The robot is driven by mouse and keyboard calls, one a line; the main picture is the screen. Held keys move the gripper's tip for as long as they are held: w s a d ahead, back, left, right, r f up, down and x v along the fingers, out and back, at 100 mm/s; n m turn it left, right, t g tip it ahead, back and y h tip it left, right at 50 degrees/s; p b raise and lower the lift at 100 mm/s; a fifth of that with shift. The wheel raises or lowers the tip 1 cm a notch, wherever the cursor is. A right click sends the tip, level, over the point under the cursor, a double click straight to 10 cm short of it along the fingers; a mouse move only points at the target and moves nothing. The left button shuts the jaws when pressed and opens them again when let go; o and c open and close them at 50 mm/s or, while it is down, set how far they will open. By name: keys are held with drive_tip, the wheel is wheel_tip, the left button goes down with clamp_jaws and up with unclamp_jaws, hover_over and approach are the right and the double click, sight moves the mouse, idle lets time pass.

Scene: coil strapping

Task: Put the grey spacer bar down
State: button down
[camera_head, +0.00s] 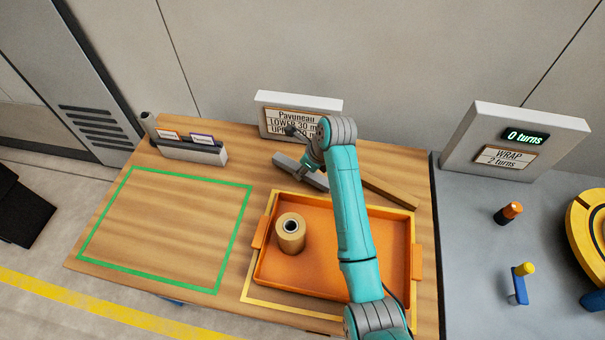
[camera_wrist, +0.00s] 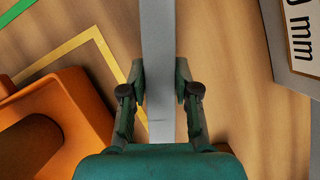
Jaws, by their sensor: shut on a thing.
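The grey spacer bar (camera_head: 290,168) shows behind the orange tray, in front of the white sign, partly hidden by my arm. In the wrist view the bar (camera_wrist: 158,40) runs straight up the picture between my two fingers. My gripper (camera_wrist: 160,95) is shut on the bar, with one finger on each side. In the head view my gripper (camera_head: 314,172) is mostly hidden by my wrist. The bar seems close above the wooden table (camera_head: 200,172); I cannot tell if it touches.
The orange tray (camera_head: 325,208) holds a tan roll (camera_head: 291,233). A green outline (camera_head: 244,214) on the left encloses bare table. A brown bar (camera_head: 388,192) lies behind the tray. A sign (camera_head: 290,102) and a grey holder with cards (camera_head: 194,152) stand at the back.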

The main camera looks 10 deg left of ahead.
drive_tip(key=shift+f, duration=1.2)
drive_tip(key=shift+f, duration=0.1)
drive_tip(key=c, duration=0.8)
unclamp_jaws()
drive_tip(key=shift+c, duration=0.2)
drive_tip(key=v, duration=1)
drive_tip(key=shift+r, duration=0.45)
drive_tip(key=shift+s+d+r, duration=0.15)
drive_tip(key=shift+d+r, duration=0.1)
drive_tip(key=shift+r, duration=0.4)
